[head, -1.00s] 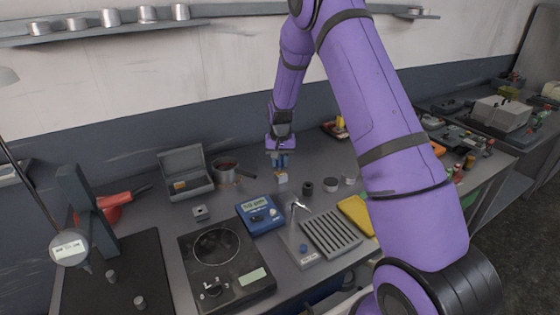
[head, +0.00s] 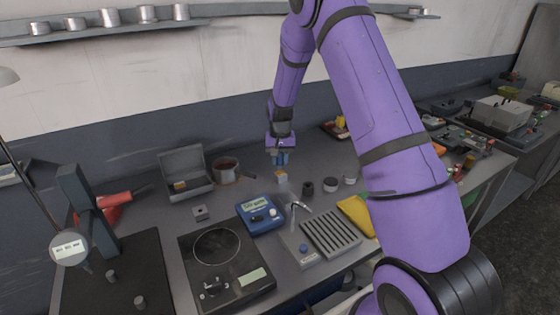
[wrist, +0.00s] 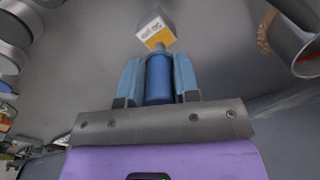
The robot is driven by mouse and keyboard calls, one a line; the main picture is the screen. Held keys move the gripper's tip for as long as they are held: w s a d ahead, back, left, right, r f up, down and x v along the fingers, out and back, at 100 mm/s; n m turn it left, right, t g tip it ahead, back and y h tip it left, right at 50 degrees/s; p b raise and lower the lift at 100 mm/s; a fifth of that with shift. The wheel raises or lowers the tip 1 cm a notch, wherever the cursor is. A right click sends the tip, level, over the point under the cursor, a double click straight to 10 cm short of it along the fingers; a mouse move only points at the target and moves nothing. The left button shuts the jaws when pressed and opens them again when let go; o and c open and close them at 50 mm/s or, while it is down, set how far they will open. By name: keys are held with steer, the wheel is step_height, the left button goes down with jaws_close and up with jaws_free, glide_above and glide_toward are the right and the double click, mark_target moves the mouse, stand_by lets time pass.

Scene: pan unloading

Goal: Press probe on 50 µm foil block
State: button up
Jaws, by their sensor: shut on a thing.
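My gripper (head: 281,160) is shut on a blue cylindrical probe (wrist: 159,80), with one light blue finger on each side of it. A small block (head: 281,177) with a white and orange label stands on the bench just below the gripper. The block (wrist: 153,30) also shows in the wrist view, just beyond the probe's end. A small gap shows between gripper and block in the head view; I cannot tell whether the probe tip touches the block. A blue gauge box (head: 260,214) with a display lies nearer; its reading is too small to read.
An open grey case (head: 185,172) and a pot (head: 226,170) stand left of the block. A dark cylinder (head: 308,188) and a small metal cup (head: 330,185) stand to its right. A hot plate (head: 250,293), a ribbed grey tray (head: 330,234) and a yellow item (head: 357,215) lie nearer.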

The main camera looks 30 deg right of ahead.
steer(key=shift+r, duration=2.05)
